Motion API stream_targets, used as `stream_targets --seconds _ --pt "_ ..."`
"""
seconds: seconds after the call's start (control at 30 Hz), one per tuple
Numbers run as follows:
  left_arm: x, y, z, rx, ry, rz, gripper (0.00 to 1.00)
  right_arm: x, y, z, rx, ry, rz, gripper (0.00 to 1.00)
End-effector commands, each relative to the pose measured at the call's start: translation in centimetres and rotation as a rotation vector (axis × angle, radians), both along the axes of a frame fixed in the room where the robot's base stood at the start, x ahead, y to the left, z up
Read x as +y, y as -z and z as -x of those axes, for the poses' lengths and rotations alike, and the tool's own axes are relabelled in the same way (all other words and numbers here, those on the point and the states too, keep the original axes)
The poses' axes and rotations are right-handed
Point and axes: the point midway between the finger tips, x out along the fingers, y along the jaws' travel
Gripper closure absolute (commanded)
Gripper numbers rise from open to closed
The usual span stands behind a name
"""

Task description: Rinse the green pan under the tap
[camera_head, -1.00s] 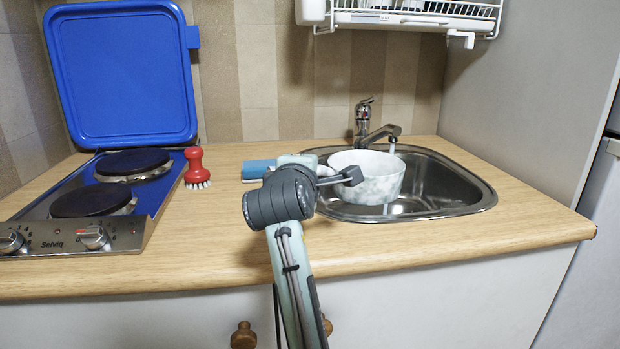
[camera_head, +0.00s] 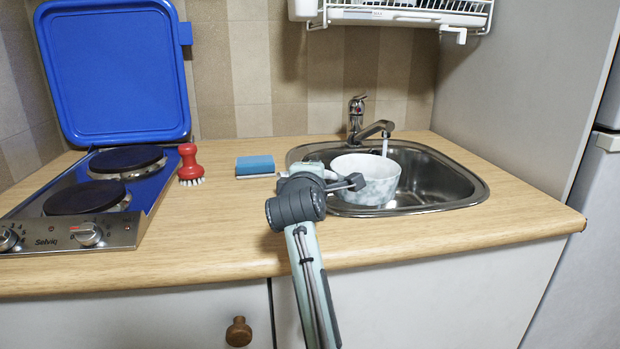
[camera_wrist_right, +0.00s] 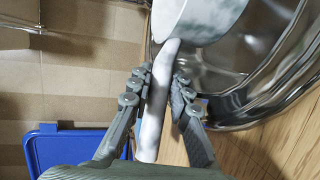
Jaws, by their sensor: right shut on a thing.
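The pan (camera_head: 372,187) is a pale, marbled white-green bowl shape in the head view. It is over the left part of the steel sink (camera_head: 462,196), its opening below the tap's spout (camera_head: 378,129). A thin pale stream of water (camera_head: 385,148) falls from the spout towards the pan. My right gripper (camera_wrist_right: 162,78) is shut around the pan's light handle (camera_wrist_right: 152,118) in the right wrist view, where part of the pan (camera_wrist_right: 208,20) also shows. In the head view my wrist hides most of the handle. My left gripper is not in view.
A blue sponge (camera_head: 255,165) and a red brush (camera_head: 190,163) are on the wooden counter (camera_head: 215,235). The hob (camera_head: 80,196) is at the left with its blue lid (camera_head: 115,70) raised. A white dish rack (camera_head: 405,14) hangs above the sink. The front counter is clear.

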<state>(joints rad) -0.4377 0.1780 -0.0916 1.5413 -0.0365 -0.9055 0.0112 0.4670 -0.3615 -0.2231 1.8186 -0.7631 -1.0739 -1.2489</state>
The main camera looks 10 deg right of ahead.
Motion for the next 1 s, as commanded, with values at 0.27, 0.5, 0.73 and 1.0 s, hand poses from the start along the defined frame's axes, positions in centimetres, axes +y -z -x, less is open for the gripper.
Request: stream_targets --seconds 0.27,0.5,0.73,1.0 --pt "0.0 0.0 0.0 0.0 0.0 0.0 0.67 -1.4 0.2 -2.3 -0.007 0.0 0.004 1.0" --pt "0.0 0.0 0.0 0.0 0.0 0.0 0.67 -2.5 0.6 -4.3 -0.007 -0.001 0.004 1.0" --pt "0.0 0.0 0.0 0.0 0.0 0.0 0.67 -3.5 1.0 -6.0 -0.007 -0.001 0.005 1.0" --pt "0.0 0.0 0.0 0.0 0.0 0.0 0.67 -4.2 1.3 -7.2 -0.007 0.0 0.003 1.0"
